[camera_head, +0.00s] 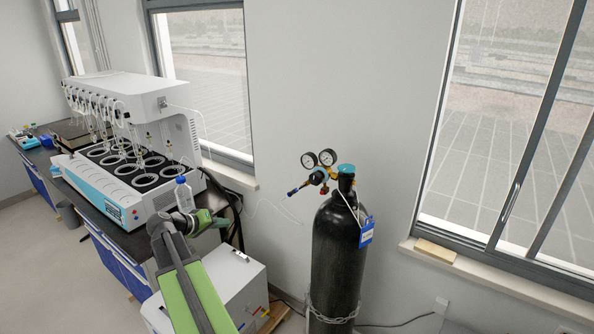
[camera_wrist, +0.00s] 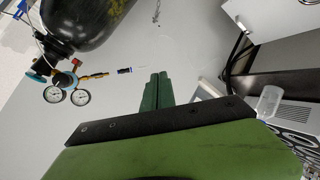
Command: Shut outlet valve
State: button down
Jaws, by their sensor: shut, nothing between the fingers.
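A black gas cylinder (camera_head: 335,262) stands upright against the wall, with a teal knob (camera_head: 346,169) on top. A brass regulator (camera_head: 322,177) with two round gauges (camera_head: 327,157) is fitted to it. The cylinder (camera_wrist: 85,18) is at the upper left there. My gripper (camera_head: 224,222) is shut and empty, left of the regulator in the head view.
A bench with a white multi-position distiller (camera_head: 150,105) and a clear bottle (camera_head: 184,194) stands at the left. A white box unit (camera_head: 235,285) is below my arm. A chain (camera_head: 332,317) circles the cylinder. Bare wall (camera_head: 300,90) lies behind it.

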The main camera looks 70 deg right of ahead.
aim_at(303, 186)
jog(key=s+d+r+m+g+h+p, duration=0.2)
jog(key=s+d+r+m+g+h, duration=0.15)
jog(key=s+d+r, duration=1)
jog(key=s+d+f+b, duration=0.4)
jog(key=s+d+f, duration=0.1)
jog(key=d, duration=0.4)
jog(key=shift+f+n+b, duration=0.3)
jog(key=shift+f+n, duration=0.05)
jog(key=shift+f, duration=0.45)
